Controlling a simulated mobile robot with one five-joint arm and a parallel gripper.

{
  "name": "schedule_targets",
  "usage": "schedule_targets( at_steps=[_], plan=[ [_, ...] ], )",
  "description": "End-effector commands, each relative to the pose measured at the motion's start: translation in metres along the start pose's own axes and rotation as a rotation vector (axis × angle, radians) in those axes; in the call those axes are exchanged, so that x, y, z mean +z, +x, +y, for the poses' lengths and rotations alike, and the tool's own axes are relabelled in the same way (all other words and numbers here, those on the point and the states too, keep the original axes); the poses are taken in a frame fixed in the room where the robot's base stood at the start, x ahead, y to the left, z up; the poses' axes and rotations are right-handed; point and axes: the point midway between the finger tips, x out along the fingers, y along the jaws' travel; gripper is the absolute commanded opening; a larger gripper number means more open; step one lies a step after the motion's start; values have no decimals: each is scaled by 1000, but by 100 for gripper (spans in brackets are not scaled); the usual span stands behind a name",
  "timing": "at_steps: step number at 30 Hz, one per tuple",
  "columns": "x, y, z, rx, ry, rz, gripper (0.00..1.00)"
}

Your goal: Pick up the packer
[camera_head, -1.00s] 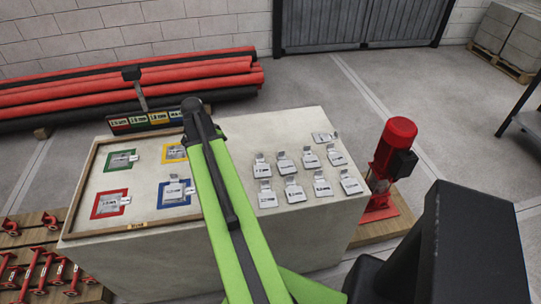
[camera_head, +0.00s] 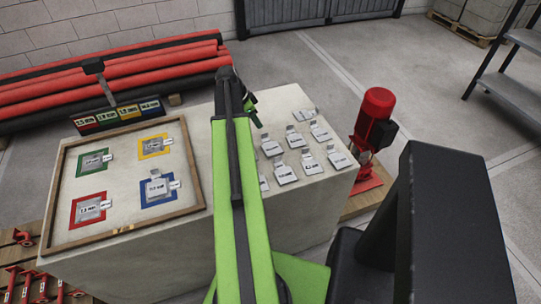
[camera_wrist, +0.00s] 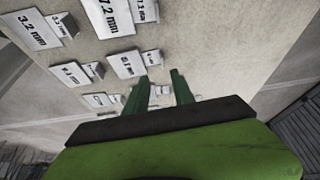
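The packers are grey labelled plates with upright tabs, in rows on the right half of the pale table. In the head view, one packer (camera_head: 285,173) is in the near row and another (camera_head: 320,132) in the far row; my arm hides part of the group. In the wrist view, a packer marked 7.2 mm (camera_wrist: 112,17) and one marked 3.2 mm (camera_wrist: 38,29) show large, and a smaller one (camera_wrist: 126,64) lies just past my fingertips. My gripper (camera_wrist: 159,80) is open and empty above the table; it also shows in the head view (camera_head: 255,112).
A wooden-rimmed tray (camera_head: 126,233) on the table's left holds plates on red, green, yellow and blue squares. A label stand (camera_head: 122,113) is behind it. A red pump (camera_head: 374,120) stands right of the table. Red pipes (camera_head: 110,75) lie behind.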

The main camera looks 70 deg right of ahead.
Motion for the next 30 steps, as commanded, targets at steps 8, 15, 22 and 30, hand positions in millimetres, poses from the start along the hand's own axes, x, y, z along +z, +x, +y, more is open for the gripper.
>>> schedule_targets(
  at_steps=[8,15,22,30],
  plan=[
    [2,38,0,-1,-3,0,30],
    [4,58,-4,-1,-3,0,30],
    [5,92,-6,0,-4,-1,30],
    [3,88,-6,-1,-5,-1,22]
  ],
)
